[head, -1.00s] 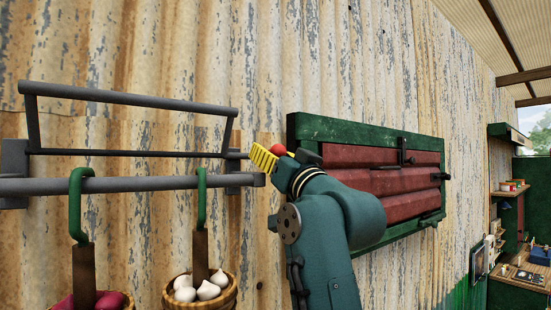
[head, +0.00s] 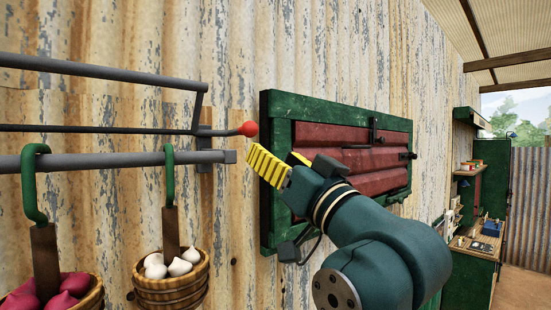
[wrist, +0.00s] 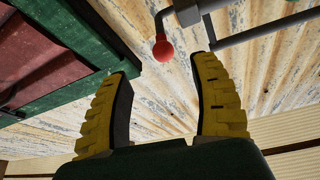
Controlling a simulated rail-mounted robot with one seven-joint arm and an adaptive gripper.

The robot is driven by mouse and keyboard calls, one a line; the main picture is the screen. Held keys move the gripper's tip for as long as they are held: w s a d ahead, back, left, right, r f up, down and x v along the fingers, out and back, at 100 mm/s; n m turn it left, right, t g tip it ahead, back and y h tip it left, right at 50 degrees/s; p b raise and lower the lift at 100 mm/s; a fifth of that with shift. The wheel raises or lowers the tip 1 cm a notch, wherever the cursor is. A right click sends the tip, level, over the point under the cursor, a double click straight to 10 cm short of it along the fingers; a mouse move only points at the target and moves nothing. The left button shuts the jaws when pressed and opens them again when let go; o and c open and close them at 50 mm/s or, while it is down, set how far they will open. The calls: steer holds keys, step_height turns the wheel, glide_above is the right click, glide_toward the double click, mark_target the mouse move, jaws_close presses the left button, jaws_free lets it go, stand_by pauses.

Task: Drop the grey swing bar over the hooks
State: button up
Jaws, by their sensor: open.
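The grey swing bar (head: 110,72) is up, above the hook rail (head: 120,160), its side arm running down to a bracket on the wall. A thin dark rod with a red knob (head: 249,128) sticks out to the right at that bracket. Two green hooks (head: 169,170) hang over the rail. My gripper (head: 277,160) is open and empty, below and right of the red knob. In the wrist view the red knob (wrist: 164,47) shows beyond the gap between the spread yellow fingers (wrist: 163,72), apart from them.
The hooks carry wooden baskets, one with white bulbs (head: 170,264), one with purplish-red ones (head: 50,292). A green-framed red shutter (head: 365,165) stands out from the corrugated wall just behind and right of my gripper. A workbench (head: 475,253) is far right.

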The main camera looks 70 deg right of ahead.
steer(key=w+y, duration=0.1)
steer(key=w+n+t+y, duration=0.1)
steer(key=w+a+f+n+y, duration=0.1)
steer(key=shift+w+a, duration=0.1)
steer(key=shift+w, duration=0.15)
steer(key=y, duration=0.1)
steer(key=n+t+y+b, duration=0.1)
steer(key=f+n+y+b, duration=0.1)
steer(key=shift+w+a+t, duration=0.25)
steer(key=shift+t, duration=0.15)
steer(key=n+y+b, duration=0.1)
steer(key=b, duration=0.6)
glide_toward(256, 131)
steer(key=shift+t, duration=0.3)
steer(key=p+x, duration=0.7)
steer(key=x, duration=0.3)
steer(key=shift+w+d, duration=0.15)
steer(key=shift+w, duration=0.2)
steer(key=shift+w+d, duration=0.15)
steer(key=shift+w, duration=0.35)
steer(key=shift+c, duration=0.3)
